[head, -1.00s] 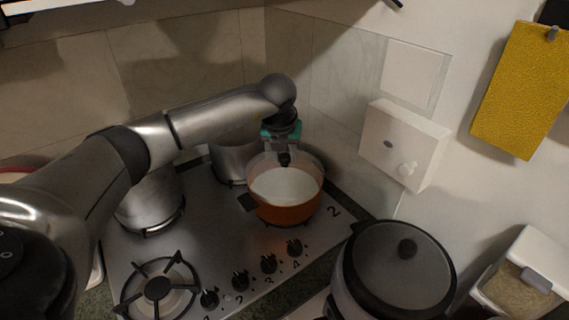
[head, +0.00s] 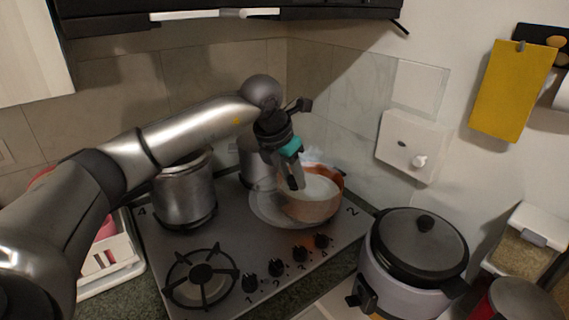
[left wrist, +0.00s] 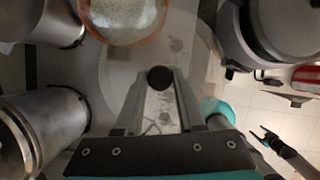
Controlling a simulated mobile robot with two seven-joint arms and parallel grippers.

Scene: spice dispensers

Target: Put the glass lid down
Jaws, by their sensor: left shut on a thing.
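The glass lid (head: 264,208) is a clear disc with a dark knob. My left gripper (head: 293,183) is shut on this knob, which shows between the fingertips in the left wrist view (left wrist: 160,78). In the head view the lid overlaps the left front side of the orange pot (head: 318,210), which holds white contents and stands on the back right of the hob. In the left wrist view the pot (left wrist: 128,36) is at the top. I cannot tell how high the lid is above the hob. A dark pronged part at that view's lower right may be my right gripper (left wrist: 262,134).
Metal pots stand at the hob's back left (head: 184,192) and behind the lid (head: 250,158). A rice cooker (head: 420,245) is right of the hob. A bare burner (head: 200,281) is at the front left. The wall corner is close behind the orange pot.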

